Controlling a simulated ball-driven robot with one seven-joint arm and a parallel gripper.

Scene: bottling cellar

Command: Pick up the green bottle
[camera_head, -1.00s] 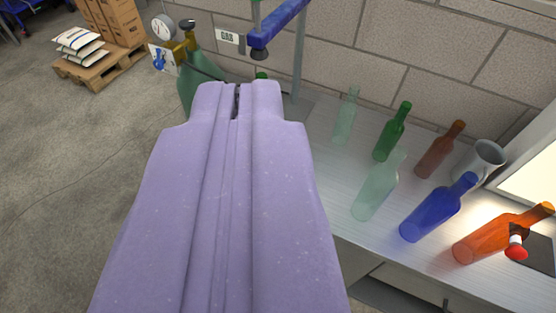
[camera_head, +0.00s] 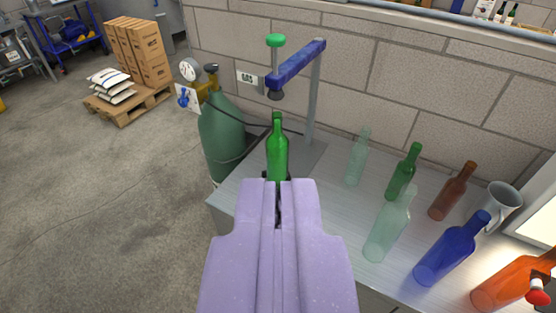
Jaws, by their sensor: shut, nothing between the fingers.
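A bright green bottle (camera_head: 277,150) stands upright near the left end of the metal bench, in front of the blue-armed stand. Its base is hidden behind my gripper. A second, darker green bottle (camera_head: 403,172) stands further right among the other bottles. My lilac gripper (camera_head: 278,184) comes in from the bottom, its fingertips together and empty. In the picture its tips lie just below the bright green bottle; whether they touch it I cannot tell.
A stand with a blue arm (camera_head: 297,66) and green knob rises behind the bright green bottle. A green gas cylinder (camera_head: 222,135) stands left of the bench (camera_head: 330,215).

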